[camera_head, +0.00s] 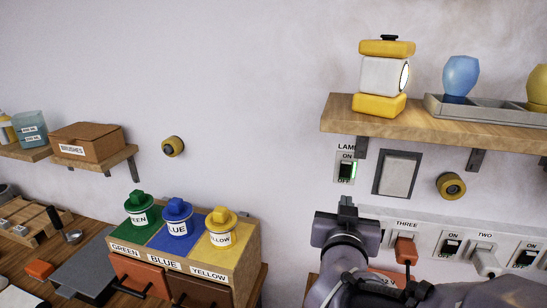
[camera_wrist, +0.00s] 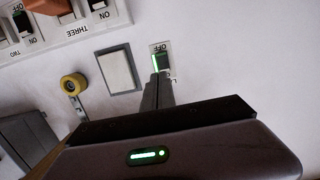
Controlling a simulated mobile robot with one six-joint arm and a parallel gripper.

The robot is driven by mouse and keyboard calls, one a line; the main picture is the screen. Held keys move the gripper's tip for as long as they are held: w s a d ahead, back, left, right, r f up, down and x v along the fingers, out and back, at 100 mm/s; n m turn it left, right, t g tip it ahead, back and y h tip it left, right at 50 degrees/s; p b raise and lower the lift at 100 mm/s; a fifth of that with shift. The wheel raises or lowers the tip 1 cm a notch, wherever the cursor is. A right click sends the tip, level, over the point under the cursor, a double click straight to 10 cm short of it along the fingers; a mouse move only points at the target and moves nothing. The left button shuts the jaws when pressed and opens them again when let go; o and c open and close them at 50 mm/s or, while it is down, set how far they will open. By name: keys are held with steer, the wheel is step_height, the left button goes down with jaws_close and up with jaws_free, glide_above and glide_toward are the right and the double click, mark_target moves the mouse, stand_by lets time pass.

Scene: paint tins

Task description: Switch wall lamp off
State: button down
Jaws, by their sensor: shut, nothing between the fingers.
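The lamp switch (camera_head: 347,169) is a black rocker on a white plate labelled LAMP, with ON above and OFF below. A green glow shows along its side. In the wrist view the lamp switch (camera_wrist: 163,60) appears upside down, with OFF at the top. My gripper (camera_head: 347,201) is shut and empty, just below the switch plate in the head view. In the wrist view my gripper (camera_wrist: 156,78) has its fingertips overlapping the ON end of the switch. I cannot tell whether they touch it.
A grey-framed panel (camera_head: 397,174) and a round yellow knob (camera_head: 451,186) are right of the switch. A shelf (camera_head: 450,130) with a yellow and white lantern (camera_head: 383,76) is above. A socket strip (camera_head: 450,243) with a red plug (camera_head: 405,250) runs below right. Bare wall lies left.

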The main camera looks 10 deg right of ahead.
steer(key=p, duration=0.7)
glide_toward(346, 176)
steer(key=x, duration=0.6)
steer(key=shift+w+d, duration=0.2)
steer(key=shift+w, duration=0.15)
